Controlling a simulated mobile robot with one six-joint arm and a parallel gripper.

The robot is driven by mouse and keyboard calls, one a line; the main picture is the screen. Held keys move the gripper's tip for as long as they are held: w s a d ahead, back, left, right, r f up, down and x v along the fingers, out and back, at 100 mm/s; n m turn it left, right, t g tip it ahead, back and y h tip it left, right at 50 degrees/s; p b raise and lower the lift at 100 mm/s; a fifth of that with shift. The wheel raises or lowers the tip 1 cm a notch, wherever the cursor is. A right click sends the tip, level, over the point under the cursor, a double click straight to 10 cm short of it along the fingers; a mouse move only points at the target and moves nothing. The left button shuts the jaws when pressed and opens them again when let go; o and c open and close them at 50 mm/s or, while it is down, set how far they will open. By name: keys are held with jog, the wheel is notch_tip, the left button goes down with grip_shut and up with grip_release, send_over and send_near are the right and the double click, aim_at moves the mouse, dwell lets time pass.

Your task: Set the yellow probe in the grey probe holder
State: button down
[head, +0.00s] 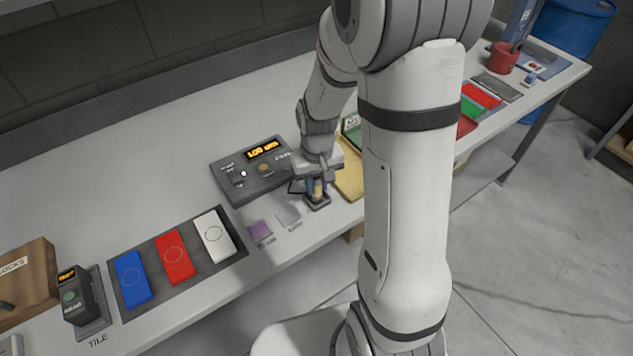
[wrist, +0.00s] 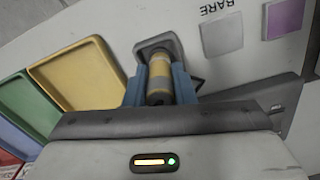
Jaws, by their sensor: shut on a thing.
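The yellow probe (wrist: 160,72), with grey bands and a dark end, is upright between the blue fingers of my gripper (wrist: 161,85), which is shut on it. In the head view the probe (head: 318,188) shows as a small yellow piece below my gripper (head: 318,181). The grey probe holder (wrist: 156,43) is a small block with rounded corners right at the probe's far end. In the head view the holder (head: 317,204) sits on the bench directly under the probe. I cannot tell whether the probe's lower end is seated in it or just above.
A dark meter box (head: 250,172) with a lit orange display stands just left of the holder. A yellow tray (head: 349,181) lies close on the right. Purple (head: 260,230) and pale (head: 288,216) squares lie in front. Blue, red and white tiles (head: 174,257) rest further left.

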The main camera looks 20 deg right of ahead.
jog(key=shift+f, duration=0.35)
jog(key=c, duration=1.1)
grip_release()
jog(key=shift+c, duration=0.2)
jog(key=shift+r, duration=0.15)
notch_tip(320, 180, up, 8)
jog(key=shift+f+b, duration=0.1)
jog(key=shift+b, duration=0.2)
